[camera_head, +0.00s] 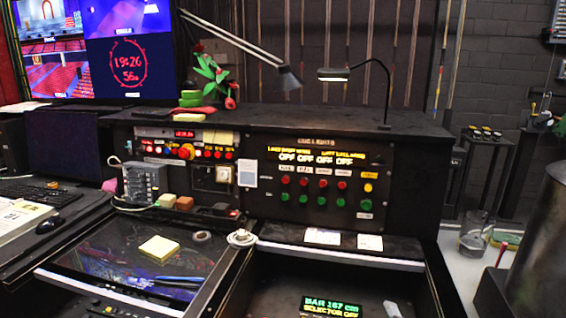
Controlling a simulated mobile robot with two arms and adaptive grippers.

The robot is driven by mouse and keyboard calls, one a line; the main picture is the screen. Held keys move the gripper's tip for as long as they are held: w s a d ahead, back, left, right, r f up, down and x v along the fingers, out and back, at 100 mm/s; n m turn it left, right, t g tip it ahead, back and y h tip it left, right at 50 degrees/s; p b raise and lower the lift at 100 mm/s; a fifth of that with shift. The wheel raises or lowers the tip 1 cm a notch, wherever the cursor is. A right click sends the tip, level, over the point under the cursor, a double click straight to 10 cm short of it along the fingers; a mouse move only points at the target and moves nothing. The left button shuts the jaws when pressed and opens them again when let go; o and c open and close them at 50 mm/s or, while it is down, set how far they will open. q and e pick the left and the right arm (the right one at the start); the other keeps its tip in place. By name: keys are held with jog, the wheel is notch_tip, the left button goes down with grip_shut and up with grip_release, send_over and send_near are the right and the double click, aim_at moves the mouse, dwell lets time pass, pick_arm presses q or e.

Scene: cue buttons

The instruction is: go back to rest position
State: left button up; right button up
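Neither of my grippers shows in the head view. The black cue lights panel (318,225) stands upright on the console. It has a row of red buttons (323,184) above a row of green buttons (321,201).
A lit display (331,306) at the bottom reads BAR 167 cm, SELECTOR OFF. Yellow notes (159,247) lie on the left desk. Two lamps (289,78) rise above the console. A monitor (120,60) is at the back left. A glass jar (476,234) and dark cylinder (540,245) stand right.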

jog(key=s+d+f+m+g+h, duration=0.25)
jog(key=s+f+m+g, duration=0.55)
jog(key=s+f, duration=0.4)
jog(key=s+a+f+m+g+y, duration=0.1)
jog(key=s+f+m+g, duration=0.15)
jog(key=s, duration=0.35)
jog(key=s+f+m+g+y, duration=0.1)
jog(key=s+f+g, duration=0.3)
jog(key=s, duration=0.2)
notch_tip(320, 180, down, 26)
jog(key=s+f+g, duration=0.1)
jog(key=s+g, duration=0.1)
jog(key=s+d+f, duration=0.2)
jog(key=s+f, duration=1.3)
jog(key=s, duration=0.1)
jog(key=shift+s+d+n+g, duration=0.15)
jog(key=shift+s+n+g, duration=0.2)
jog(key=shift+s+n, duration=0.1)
